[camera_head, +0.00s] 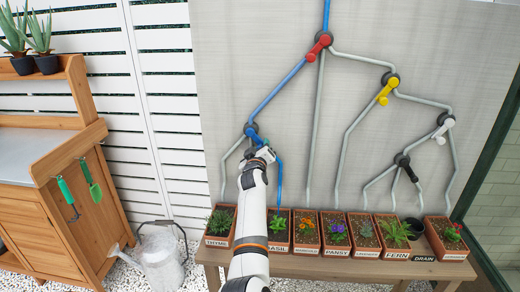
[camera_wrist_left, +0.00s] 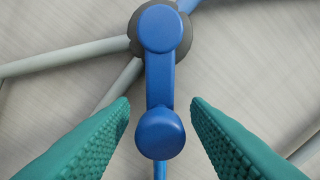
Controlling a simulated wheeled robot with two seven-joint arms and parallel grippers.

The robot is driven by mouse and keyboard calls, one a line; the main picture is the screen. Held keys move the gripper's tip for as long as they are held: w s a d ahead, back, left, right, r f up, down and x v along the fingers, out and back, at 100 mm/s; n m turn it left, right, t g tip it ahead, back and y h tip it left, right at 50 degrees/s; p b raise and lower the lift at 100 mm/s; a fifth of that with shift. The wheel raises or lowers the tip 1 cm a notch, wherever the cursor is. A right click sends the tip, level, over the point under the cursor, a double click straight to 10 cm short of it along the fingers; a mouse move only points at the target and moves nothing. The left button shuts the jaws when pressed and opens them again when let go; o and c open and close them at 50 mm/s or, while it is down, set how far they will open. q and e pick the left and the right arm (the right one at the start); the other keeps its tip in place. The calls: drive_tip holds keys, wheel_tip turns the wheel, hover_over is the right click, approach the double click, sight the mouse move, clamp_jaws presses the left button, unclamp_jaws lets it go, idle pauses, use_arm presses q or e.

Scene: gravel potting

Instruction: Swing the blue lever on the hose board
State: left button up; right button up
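The blue lever (camera_head: 252,133) is on the left part of the grey hose board (camera_head: 230,60), on a dark round hub. In the left wrist view the blue lever (camera_wrist_left: 160,75) hangs down from its hub, with its round knob (camera_wrist_left: 160,134) at the lower end. My left gripper (camera_head: 262,150) is at the lever. In the left wrist view its green ribbed fingers (camera_wrist_left: 160,125) are spread apart, one on each side of the knob, with a gap on both sides. My right gripper is not in view.
Red (camera_head: 318,48), yellow (camera_head: 388,91), white (camera_head: 443,128) and black (camera_head: 407,168) levers sit further right on the board. Labelled plant pots stand on a wooden bench (camera_head: 300,265) below. A watering can (camera_head: 160,255) and a wooden potting cabinet (camera_head: 45,200) are at left.

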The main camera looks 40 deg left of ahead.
use_arm(q)
drive_tip(key=shift+s, duration=0.1)
drive_tip(key=shift+s+d+p, duration=0.2)
drive_tip(key=shift+p, duration=0.25)
drive_tip(key=p+v, duration=0.8)
drive_tip(key=v, duration=0.3)
drive_tip(key=shift+s, duration=0.2)
